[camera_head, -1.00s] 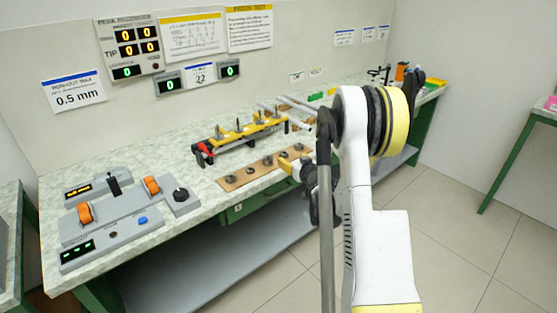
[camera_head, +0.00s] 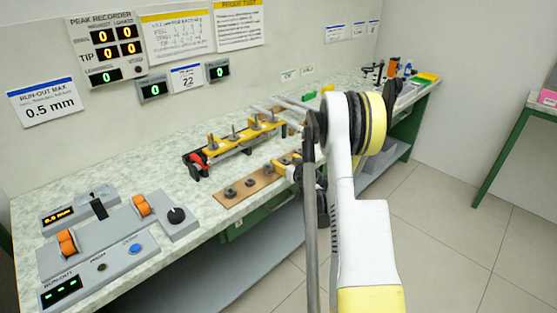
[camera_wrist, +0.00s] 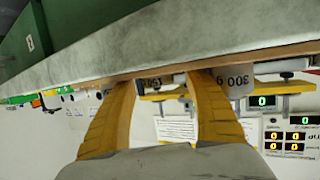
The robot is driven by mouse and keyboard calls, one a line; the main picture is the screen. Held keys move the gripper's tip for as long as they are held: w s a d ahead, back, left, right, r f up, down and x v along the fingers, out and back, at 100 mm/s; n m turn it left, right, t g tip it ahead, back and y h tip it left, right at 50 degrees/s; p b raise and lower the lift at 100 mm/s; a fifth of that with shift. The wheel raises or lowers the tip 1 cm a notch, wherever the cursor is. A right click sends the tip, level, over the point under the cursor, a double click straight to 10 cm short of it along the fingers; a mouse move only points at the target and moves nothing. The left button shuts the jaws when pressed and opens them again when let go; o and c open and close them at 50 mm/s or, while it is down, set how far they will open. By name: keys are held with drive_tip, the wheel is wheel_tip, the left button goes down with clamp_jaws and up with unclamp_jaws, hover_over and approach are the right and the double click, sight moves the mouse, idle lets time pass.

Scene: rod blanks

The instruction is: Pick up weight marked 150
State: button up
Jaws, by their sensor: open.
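The wrist view is upside down. In it, a weight marked 150 (camera_wrist: 152,83) shows between the yellow fingers of my gripper (camera_wrist: 161,79), at the edge of a brown board (camera_wrist: 285,50). The fingers are open, with a gap between them. I cannot tell whether they touch the weight. A larger weight marked 300 g (camera_wrist: 236,80) sits right of the right finger, partly covered by it. In the head view my gripper (camera_head: 288,168) is at the right part of the brown board (camera_head: 238,199), hiding what lies there. Several dark weights (camera_head: 250,182) stand left of it.
A grey control console (camera_head: 105,245) fills the bench's left end. The bench (camera_head: 150,165) meets a wall with displays. Floor is open on the right.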

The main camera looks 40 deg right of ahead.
drive_tip(key=shift+s, duration=0.15)
drive_tip(key=shift+c, duration=0.6)
clamp_jaws()
drive_tip(key=shift+r, duration=0.1)
drive_tip(key=shift+r, duration=0.1)
